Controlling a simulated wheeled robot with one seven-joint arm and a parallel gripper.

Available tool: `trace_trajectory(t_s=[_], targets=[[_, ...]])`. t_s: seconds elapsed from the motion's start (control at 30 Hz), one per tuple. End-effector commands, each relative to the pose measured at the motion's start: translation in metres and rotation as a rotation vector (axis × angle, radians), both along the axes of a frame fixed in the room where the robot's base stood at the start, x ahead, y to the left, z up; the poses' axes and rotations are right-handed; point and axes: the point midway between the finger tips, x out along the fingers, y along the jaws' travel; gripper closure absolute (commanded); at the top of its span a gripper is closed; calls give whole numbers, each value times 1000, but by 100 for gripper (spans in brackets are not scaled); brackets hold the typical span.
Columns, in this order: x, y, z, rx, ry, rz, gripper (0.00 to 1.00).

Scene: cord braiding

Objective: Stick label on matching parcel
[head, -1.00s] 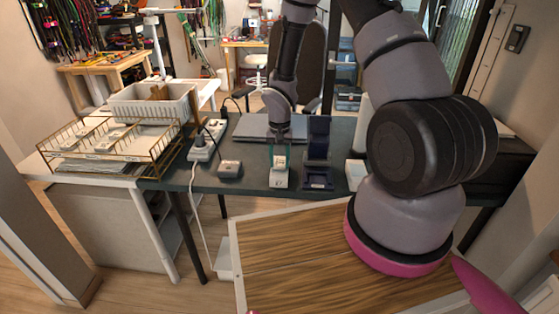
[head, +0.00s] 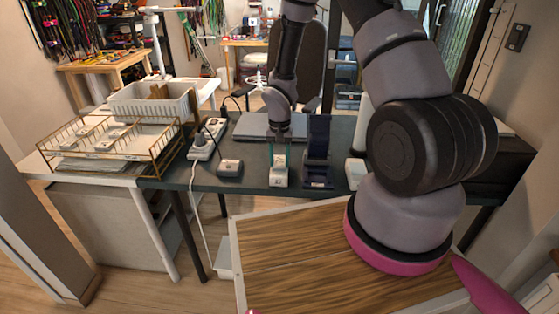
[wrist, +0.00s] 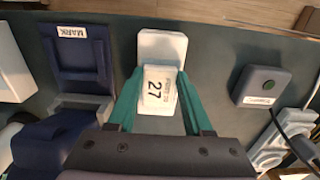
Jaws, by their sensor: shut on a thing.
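My gripper (wrist: 159,80) has green fingers, one on each side of a small white piece marked 27 (wrist: 158,92), and is shut on it. Smaller print on this piece is too small to read surely. A white rounded block (wrist: 161,45) lies just past the fingertips, partly behind the piece; I cannot tell whether they touch. In the head view my gripper (head: 279,157) is over the dark table, with the white block (head: 278,180) below it. Several white parcel-like boxes (head: 105,145) lie in the wire tray at the left.
A dark blue stand (head: 318,140) labelled MARK stands right of the gripper. A power strip (head: 205,142), wire tray (head: 60,158) and white basket (head: 150,104) are farther left.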

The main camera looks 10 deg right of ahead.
Motion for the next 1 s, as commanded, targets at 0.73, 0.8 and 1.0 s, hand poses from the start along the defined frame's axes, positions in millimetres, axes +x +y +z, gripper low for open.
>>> trace_trajectory(t_s=[0.73, 0.8, 1.0], targets=[[0, 0, -6, 0, 0, 1, 30], [0, 0, -6, 0, 0, 0, 14], [0, 0, -5, 0, 0, 0, 14]])
